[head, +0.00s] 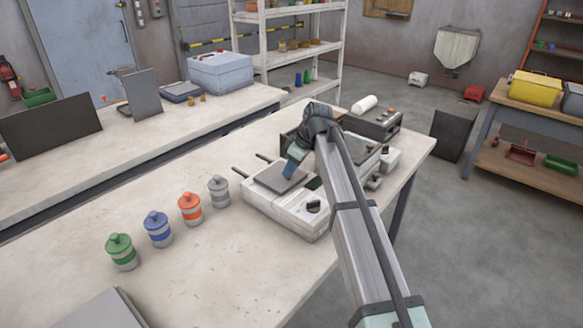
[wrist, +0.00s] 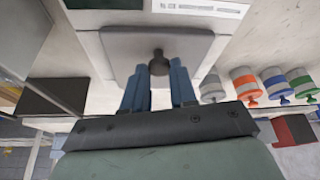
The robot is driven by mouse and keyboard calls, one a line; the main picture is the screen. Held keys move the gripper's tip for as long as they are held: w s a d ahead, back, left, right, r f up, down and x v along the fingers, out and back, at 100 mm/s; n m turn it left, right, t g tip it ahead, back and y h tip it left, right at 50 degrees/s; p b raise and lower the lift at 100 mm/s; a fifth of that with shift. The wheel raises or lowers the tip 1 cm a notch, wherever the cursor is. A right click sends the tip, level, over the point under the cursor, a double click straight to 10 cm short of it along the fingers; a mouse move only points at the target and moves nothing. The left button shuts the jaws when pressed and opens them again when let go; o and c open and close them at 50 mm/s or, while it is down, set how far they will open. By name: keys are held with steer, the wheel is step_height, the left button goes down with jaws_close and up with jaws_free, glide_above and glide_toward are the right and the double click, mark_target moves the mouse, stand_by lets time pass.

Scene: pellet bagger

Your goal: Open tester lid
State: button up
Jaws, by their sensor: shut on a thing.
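The tester (head: 291,208) is a white box on the bench, with a dark knob on its front. Its lid is a flat grey plate (head: 268,179) on top; the plate also shows in the wrist view (wrist: 120,46). A small dark lid knob (wrist: 157,56) stands out from the plate near its edge. My gripper (head: 288,175) is over the lid with its blue fingers pointing down. In the wrist view my gripper (wrist: 159,72) has one finger on each side of the lid knob, shut on it. The lid looks flat on the tester; a small lift cannot be ruled out.
Several lidded canisters, green (head: 122,252), blue (head: 158,230), orange (head: 190,209) and grey (head: 219,191), stand in a row left of the tester. A grey box device (head: 373,124) stands behind my arm.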

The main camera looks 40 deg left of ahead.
jaws_close()
steer(key=a, duration=1.1)
steer(key=shift+w+a, duration=0.1)
steer(key=shift+a, duration=0.25)
steer(key=o, duration=0.9)
jaws_free()
steer(key=shift+d, duration=0.1)
steer(key=v, duration=1.3)
steer(key=shift+r, duration=0.4)
